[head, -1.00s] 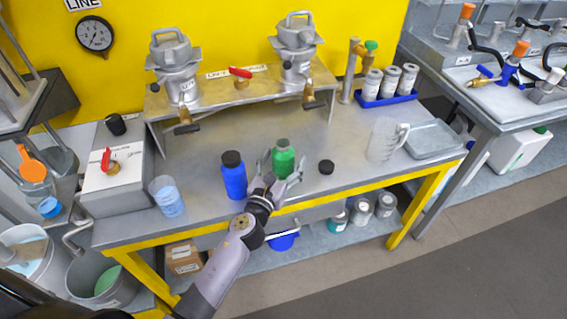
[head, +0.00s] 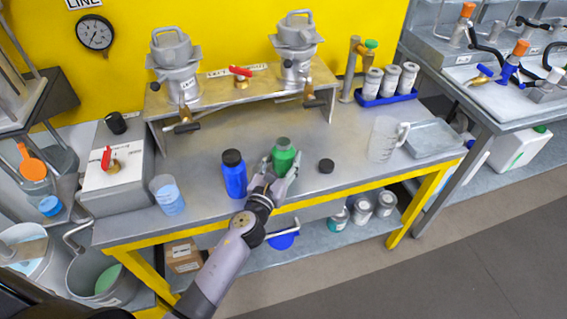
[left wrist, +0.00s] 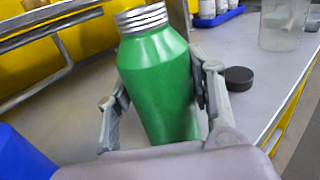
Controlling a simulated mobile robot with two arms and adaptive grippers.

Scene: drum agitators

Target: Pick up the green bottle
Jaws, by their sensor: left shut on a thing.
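The green bottle (head: 283,155) stands near the front of the metal table, its silver threaded neck uncapped in the left wrist view (left wrist: 158,75). My left gripper (head: 272,174) has come in from the front and is shut on the bottle. In the left wrist view its fingers (left wrist: 158,100) press on both sides of the bottle's body. The bottle looks slightly tilted there. I cannot tell whether its base still touches the table. My right gripper does not show.
A blue bottle (head: 234,175) with a black cap stands just left of the gripper. A black cap (head: 326,166) lies to the right. A clear jug (head: 384,140) stands farther right, and a clear beaker (head: 168,196) stands at the left.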

